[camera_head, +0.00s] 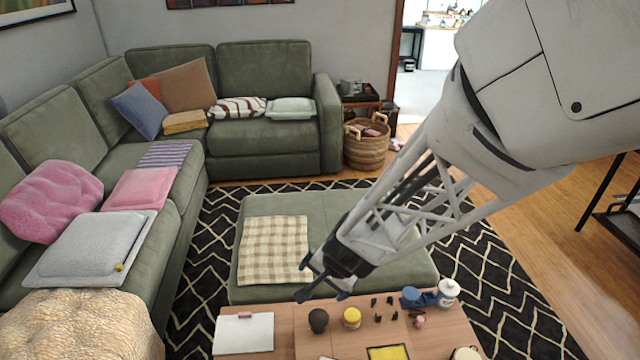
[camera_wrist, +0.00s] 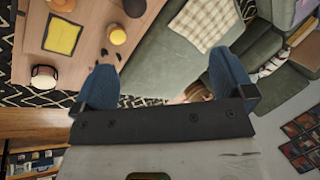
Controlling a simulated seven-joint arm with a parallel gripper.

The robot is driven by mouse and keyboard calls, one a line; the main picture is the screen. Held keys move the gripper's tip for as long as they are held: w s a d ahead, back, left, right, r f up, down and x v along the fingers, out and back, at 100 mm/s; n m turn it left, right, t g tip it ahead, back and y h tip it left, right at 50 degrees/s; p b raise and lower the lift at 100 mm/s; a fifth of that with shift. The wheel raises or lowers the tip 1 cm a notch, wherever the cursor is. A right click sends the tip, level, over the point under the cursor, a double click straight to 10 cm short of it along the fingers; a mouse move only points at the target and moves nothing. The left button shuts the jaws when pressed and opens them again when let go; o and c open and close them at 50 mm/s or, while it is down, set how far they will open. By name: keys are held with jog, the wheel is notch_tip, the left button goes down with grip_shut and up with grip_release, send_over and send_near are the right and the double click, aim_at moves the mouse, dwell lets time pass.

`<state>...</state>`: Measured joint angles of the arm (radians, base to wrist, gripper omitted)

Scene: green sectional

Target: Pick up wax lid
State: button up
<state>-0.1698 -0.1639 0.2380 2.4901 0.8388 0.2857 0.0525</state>
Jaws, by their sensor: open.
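I cannot tell for sure which thing is the wax lid. A small round jar with a yellow top (camera_head: 352,317) stands on the wooden table (camera_head: 285,340); a round orange-yellow top also shows in the wrist view (camera_wrist: 117,35). A dark round object (camera_head: 318,320) is left of it in the head view and also shows in the wrist view (camera_wrist: 134,7). My gripper (camera_head: 322,290) is above the table's far edge, near these two and apart from them. In the wrist view its blue fingers (camera_wrist: 163,62) are spread with nothing between them.
The table also holds a white-and-pink clipboard-like item (camera_head: 244,333), small dark pieces (camera_head: 377,310), a blue item (camera_head: 411,297), a white jar (camera_head: 448,292) and a yellow square (camera_head: 388,352). A green ottoman (camera_head: 300,290) with a checked cloth (camera_head: 273,249) lies behind.

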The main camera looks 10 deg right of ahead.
jog(key=s+d+f+m+g+h, duration=0.1)
jog(key=s+f+m+h, duration=0.1)
jog(key=f, duration=0.6)
jog(key=s+d+f+m+g+h, duration=0.1)
jog(key=s+d+f+m+h, duration=0.1)
jog(key=f, duration=0.7)
jog(key=s+d+f+m+g+h, duration=0.1)
jog(key=s+f+m+h, duration=0.1)
jog(key=f, duration=0.6)
jog(key=shift+s+d+f+m+h, duration=0.1)
jog(key=shift+s+f+m+h, duration=0.2)
jog(key=shift+m, duration=0.4)
jog(key=shift+s+d+r+m+h, duration=0.1)
jog(key=shift+m+h, duration=0.3)
jog(key=shift+m, duration=0.3)
jog(key=shift+s+d+f, duration=0.15)
jog(key=shift+s+f, duration=0.1)
jog(key=shift+f, duration=0.1)
jog(key=shift+x, duration=1.2)
jog(key=shift+x, duration=2.55)
jog(key=shift+d, duration=0.15)
